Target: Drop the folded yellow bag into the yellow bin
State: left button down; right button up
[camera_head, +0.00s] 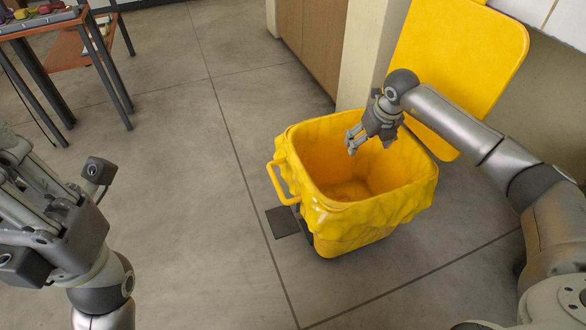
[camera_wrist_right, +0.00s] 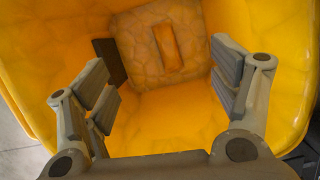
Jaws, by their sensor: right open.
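The yellow bin (camera_head: 370,215) stands open on the floor, lined with wrinkled yellow plastic. My right gripper (camera_head: 354,141) is above its opening, fingers pointing down. In the right wrist view my right gripper (camera_wrist_right: 165,88) is open, with nothing between its fingers. Below the fingers, inside the bin, a crinkled, roughly square yellow thing with a darker rectangle in its middle looks like the folded yellow bag (camera_wrist_right: 143,58). In the head view only a vague yellow lump shows at the bin's bottom. My left gripper (camera_head: 50,190) is at the left edge, partly cut off.
The bin's yellow lid (camera_head: 460,60) is raised behind it, beside a wall. A dark pedal (camera_head: 283,222) juts from the bin's front left. A wooden table (camera_head: 40,25) with small coloured items stands at the upper left. The floor between table and bin is clear.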

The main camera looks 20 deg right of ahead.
jog(key=shift+r, duration=0.1)
jog(key=v, duration=1.2)
